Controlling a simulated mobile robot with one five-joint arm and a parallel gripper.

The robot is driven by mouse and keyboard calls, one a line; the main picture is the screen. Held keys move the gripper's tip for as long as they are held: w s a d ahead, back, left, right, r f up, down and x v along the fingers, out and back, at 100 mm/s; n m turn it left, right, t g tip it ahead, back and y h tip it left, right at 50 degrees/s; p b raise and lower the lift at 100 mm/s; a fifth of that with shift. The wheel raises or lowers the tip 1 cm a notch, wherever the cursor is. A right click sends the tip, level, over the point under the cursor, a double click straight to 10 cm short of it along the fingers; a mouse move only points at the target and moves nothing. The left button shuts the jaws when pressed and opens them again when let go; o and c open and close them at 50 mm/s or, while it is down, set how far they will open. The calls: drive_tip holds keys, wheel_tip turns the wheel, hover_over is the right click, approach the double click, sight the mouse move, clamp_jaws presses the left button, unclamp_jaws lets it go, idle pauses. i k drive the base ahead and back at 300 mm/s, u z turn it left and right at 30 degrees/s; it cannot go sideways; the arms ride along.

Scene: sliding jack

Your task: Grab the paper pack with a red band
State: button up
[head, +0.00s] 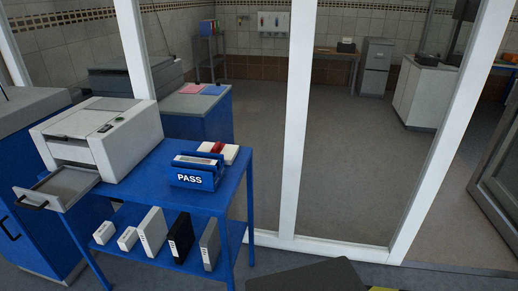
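A white pack with a red band (230,153), which looks like the paper pack, lies on top of the blue table (160,190). It is just behind and to the right of a blue tray marked PASS (197,180), which hides part of it. Something pale and flat lies in the tray. I cannot tell whether the pack touches the tray. My gripper is not in view.
A grey-white printer (105,135) with its drawer pulled out stands on the table's left. Several white, black and grey boxes stand on the lower shelf. White window posts (297,120) rise behind the table. Open floor (345,200) lies beyond.

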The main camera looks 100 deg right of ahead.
sight(230, 151)
drive_tip(key=u, duration=0.05)
drive_tip(key=k, duration=1.6)
drive_tip(key=z, duration=0.95)
